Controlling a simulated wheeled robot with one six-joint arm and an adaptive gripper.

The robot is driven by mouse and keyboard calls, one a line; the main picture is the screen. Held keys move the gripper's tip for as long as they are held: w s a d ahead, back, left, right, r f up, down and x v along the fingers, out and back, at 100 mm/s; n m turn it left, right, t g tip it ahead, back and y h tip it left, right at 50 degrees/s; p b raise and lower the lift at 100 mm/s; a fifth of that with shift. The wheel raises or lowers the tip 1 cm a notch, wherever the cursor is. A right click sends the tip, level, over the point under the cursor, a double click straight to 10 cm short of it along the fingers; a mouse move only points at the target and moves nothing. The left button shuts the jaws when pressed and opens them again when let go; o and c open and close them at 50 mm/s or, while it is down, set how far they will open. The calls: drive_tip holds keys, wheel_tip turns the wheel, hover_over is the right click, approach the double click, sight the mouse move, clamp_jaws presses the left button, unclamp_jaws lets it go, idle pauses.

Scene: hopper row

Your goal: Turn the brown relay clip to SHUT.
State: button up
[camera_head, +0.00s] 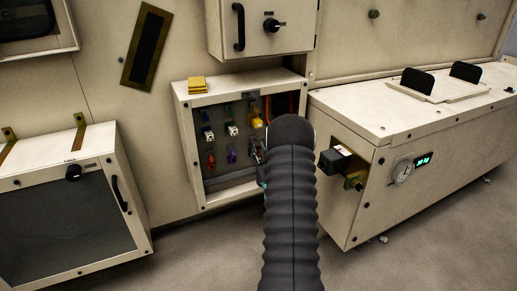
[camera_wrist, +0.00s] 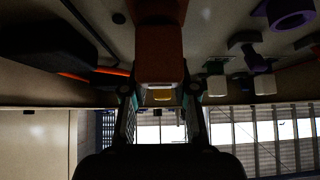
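The brown relay clip (camera_wrist: 158,50) shows in the wrist view as an orange-brown block with a pale lower end. It lies between the two fingertips of my gripper (camera_wrist: 159,88), which stand close along both its sides. I cannot tell whether they touch it. In the head view my gripper (camera_head: 258,156) is at the lower right of the open relay box (camera_head: 187,140), mostly hidden behind my dark arm. The brown clip cannot be made out there, and no SHUT marking is readable.
Other clips share the box: blue (camera_head: 206,118), green (camera_head: 230,120), yellow (camera_head: 256,117), red (camera_head: 211,160) and purple (camera_head: 231,154). The purple clip (camera_wrist: 290,12) shows right of the gripper in the wrist view. A cabinet (camera_head: 262,40) hangs above; a long bench unit (camera_head: 345,115) stands close on the right.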

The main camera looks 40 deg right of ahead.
sight(260, 125)
idle(0.3)
wheel_tip(260, 125, up, 10)
drive_tip(key=shift+f, duration=0.1)
idle(0.4)
idle(0.5)
